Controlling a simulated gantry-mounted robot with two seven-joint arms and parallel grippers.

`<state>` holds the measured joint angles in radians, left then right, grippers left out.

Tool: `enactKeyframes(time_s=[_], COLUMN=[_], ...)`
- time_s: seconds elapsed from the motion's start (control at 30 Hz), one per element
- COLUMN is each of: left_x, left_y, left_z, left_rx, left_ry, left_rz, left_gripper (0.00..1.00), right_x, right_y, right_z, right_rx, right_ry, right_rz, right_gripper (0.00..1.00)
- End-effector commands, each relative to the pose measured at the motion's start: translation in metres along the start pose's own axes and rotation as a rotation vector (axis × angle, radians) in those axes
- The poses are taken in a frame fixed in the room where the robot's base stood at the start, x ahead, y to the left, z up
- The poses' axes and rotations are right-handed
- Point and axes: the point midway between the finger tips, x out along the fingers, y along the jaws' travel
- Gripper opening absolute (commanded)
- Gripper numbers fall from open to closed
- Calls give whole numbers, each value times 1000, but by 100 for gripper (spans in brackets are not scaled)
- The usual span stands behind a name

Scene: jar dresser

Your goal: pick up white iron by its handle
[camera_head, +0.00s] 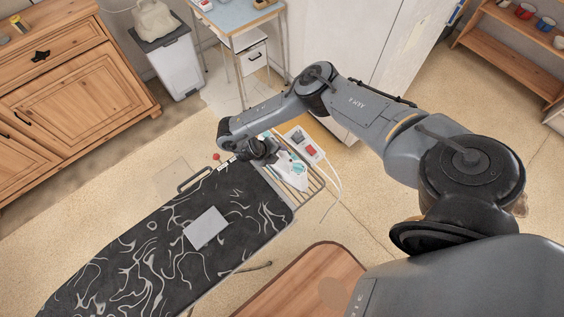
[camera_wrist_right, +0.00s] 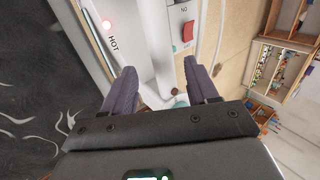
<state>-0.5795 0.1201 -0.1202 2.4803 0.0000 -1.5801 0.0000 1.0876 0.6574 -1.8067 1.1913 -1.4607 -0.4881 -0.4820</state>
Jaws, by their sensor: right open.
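The white iron (camera_head: 290,172), with teal parts, sits on the wire rack at the far right end of the ironing board (camera_head: 110,262). My right gripper (camera_head: 268,157) is over that end, close beside the iron's upper left side. In the right wrist view the same gripper (camera_wrist_right: 163,76) is open, its two dark fingers spread. White surfaces and a small teal patch show between and beyond the fingers; I cannot tell there whether the handle lies between them. The handle is mostly hidden by the gripper in the head view. My left gripper is out of view.
A power box with a red switch (camera_head: 306,148) and a white cord is right of the iron. A grey flat pad (camera_head: 204,228) lies on the board. A wooden table (camera_head: 290,290) is in front, a wooden dresser (camera_head: 65,90) at left. A white cabinet (camera_head: 350,45) stands behind.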

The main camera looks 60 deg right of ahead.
Motion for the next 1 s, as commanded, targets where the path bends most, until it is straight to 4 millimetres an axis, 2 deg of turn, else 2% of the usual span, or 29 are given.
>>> enactKeyframes(time_s=[0.4, 0.77, 0.8, 1.0], left_x=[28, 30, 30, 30], left_y=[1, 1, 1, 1], left_z=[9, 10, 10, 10], left_rx=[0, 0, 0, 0], left_ry=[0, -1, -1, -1], left_rz=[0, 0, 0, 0], left_gripper=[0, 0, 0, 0], right_x=[46, 52, 52, 52], right_y=[-2, -4, -4, -4], right_z=[4, 5, 5, 5], right_rx=[2, 1, 1, 1], right_ry=[2, -1, -1, -1], right_rz=[1, 1, 1, 1], right_gripper=[58, 58, 57, 26])
